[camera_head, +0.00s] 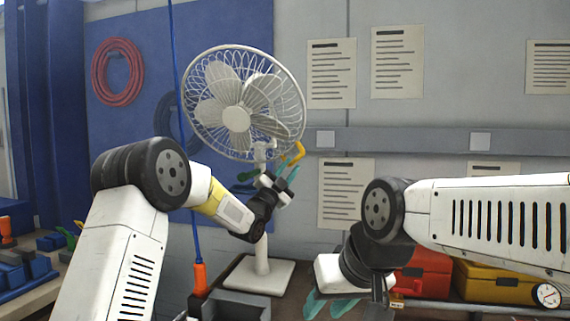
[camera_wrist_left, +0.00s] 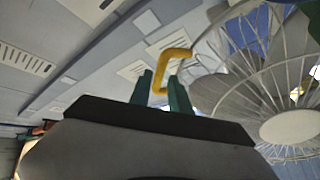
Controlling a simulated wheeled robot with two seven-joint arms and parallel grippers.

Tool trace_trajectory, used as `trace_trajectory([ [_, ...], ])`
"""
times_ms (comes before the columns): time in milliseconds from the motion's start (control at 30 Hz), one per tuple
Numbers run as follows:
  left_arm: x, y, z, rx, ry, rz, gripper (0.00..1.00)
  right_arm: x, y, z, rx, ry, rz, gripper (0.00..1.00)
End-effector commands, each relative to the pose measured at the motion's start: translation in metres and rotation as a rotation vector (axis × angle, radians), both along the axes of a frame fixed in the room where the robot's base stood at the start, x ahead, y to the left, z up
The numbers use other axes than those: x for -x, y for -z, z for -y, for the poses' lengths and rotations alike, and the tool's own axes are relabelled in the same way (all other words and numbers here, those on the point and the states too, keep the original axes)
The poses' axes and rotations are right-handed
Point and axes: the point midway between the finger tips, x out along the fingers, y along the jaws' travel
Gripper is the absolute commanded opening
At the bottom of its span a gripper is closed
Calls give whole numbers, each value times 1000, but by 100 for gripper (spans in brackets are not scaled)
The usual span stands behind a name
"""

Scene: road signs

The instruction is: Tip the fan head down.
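The white fan (camera_head: 237,118) stands on a square base (camera_head: 258,274), its head upright and facing roughly forward. A bent yellow handle (camera_head: 297,153) shows beside the fan's neck, at the lower right of the cage. My left gripper (camera_head: 282,176) is at this handle. In the left wrist view the handle (camera_wrist_left: 174,54) has its lower end between the two teal fingers (camera_wrist_left: 160,90); I cannot tell whether they press on it. The fan cage (camera_wrist_left: 285,125) is close at the right there. My right gripper (camera_head: 330,304) hangs low, its teal fingers apart and empty.
A red case (camera_head: 425,272) and a yellow case (camera_head: 495,284) stand at the right behind my right arm. An orange-handled tool (camera_head: 199,279) and a grey tray (camera_head: 236,305) are in front of the fan base. A blue cable (camera_head: 178,75) hangs left of the fan.

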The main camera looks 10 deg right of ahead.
Motion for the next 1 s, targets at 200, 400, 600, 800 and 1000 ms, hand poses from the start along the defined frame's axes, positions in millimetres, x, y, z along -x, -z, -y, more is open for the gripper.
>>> trace_trajectory([
  [200, 1, 1, -1, 0, 0, 2, 23, 0, 0, 0, 0, 0, 0, 36],
  [400, 2, -3, -6, -3, -7, -18, 23, 0, 0, 0, 0, 0, 0, 36],
  [600, 7, -15, -49, -28, -69, -218, 23, 0, 0, 0, 0, 0, 0, 36],
  [800, 44, -6, -125, -10, -180, -561, 23, 0, 0, 0, 0, 0, 0, 36],
  [1000, 120, 28, -202, 75, -304, -925, 23, 0, 0, 0, 0, 0, 0, 36],
])
